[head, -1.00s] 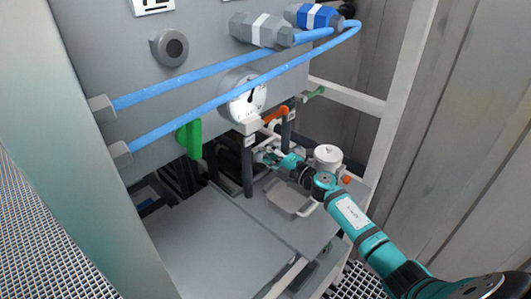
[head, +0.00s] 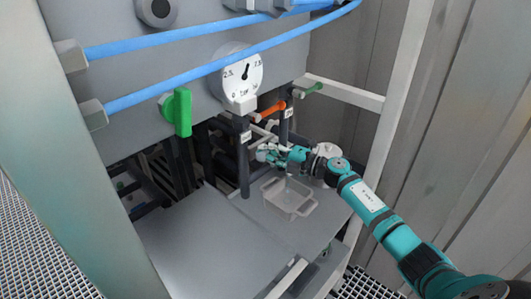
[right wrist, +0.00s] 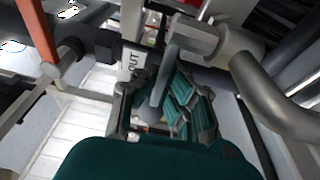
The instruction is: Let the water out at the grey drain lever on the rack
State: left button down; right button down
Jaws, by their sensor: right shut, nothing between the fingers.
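The grey lever (right wrist: 159,82) shows in the right wrist view, hanging from a grey valve fitting (right wrist: 195,38) directly in front of my fingers. In the head view the lever is too small and crowded by pipes to make out clearly. My right gripper (head: 264,153) is at the dark pipes below the gauge. In the right wrist view the gripper (right wrist: 165,112) is shut with nothing held. The lever overlaps the fingers there; I cannot tell whether they touch. My left gripper is not in view.
The pressure gauge (head: 240,78) hangs above. A white frame post (head: 400,90) stands right.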

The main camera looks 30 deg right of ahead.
jog(key=c, duration=2)
grip_release()
jog(key=shift+s+a+f, duration=0.1)
jog(key=shift+a+f, duration=0.05)
jog(key=shift+f, duration=0.1)
jog(key=o, duration=0.6)
jog(key=shift+r, duration=0.2)
jog(key=shift+s+d+f, duration=0.1)
jog(key=shift+s+d, duration=0.15)
jog(key=shift+d, duration=0.05)
jog(key=v, duration=1.1)
jog(key=shift+s, duration=0.15)
